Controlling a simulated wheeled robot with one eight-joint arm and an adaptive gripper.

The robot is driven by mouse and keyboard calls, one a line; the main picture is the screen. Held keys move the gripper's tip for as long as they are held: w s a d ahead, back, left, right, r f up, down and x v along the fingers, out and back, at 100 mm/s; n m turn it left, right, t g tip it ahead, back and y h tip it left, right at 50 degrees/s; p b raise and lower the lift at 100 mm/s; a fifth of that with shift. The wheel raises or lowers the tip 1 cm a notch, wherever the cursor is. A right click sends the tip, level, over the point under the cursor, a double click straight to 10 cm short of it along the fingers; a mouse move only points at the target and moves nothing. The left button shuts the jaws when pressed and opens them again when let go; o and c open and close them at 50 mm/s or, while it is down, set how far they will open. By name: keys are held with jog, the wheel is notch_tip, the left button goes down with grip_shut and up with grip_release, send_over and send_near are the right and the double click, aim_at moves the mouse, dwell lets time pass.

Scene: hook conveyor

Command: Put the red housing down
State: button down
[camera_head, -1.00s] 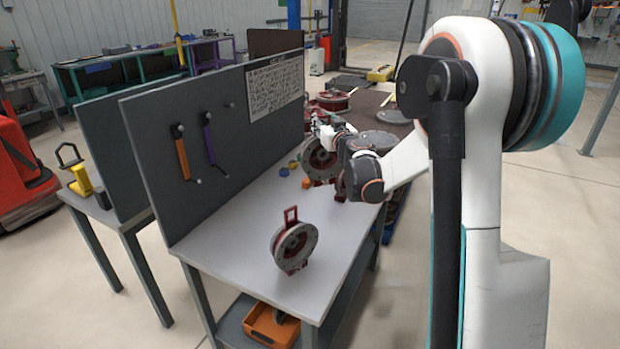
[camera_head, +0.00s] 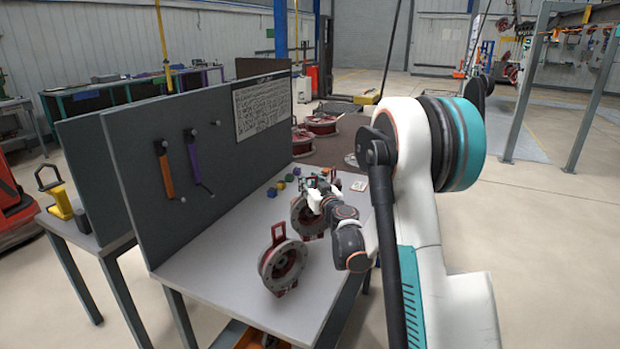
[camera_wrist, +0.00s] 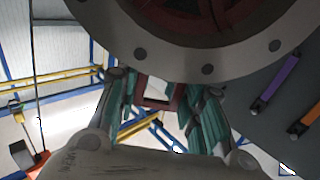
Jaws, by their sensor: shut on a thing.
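My gripper (camera_head: 318,194) is shut on the upper handle of a red housing (camera_head: 303,218) with a grey round flange. In the wrist view, its teal fingers sit on both sides of the red handle (camera_wrist: 176,100), and the grey flange (camera_wrist: 207,69) fills the top. The held housing is upright over the grey workbench (camera_head: 215,262); I cannot tell whether it touches the top. A second red housing (camera_head: 283,265) stands upright on the bench, nearer the front. My gripper and wrist partly hide the right side of the held one.
A dark panel (camera_head: 215,125) with orange and purple tools rises along the bench's left side. Several small coloured blocks (camera_head: 281,185) and a white card (camera_head: 359,186) lie behind the held housing. More red housings (camera_head: 320,124) lie on the dark conveyor beyond. Bare bench surface lies left of the housings.

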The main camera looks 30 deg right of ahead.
jog(key=shift+f+b, duration=0.8)
jog(key=shift+f, duration=1.3)
jog(key=shift+f, duration=0.15)
jog(key=c, duration=1.1)
grip_release()
jog(key=shift+s, duration=0.25)
jog(key=s, duration=0.4)
jog(key=s+a+p, duration=0.1)
jog(key=s, duration=0.2)
jog(key=s+p, duration=0.1)
jog(key=s, duration=0.3)
jog(key=shift+s+a, duration=0.2)
jog(key=shift+s, duration=0.1)
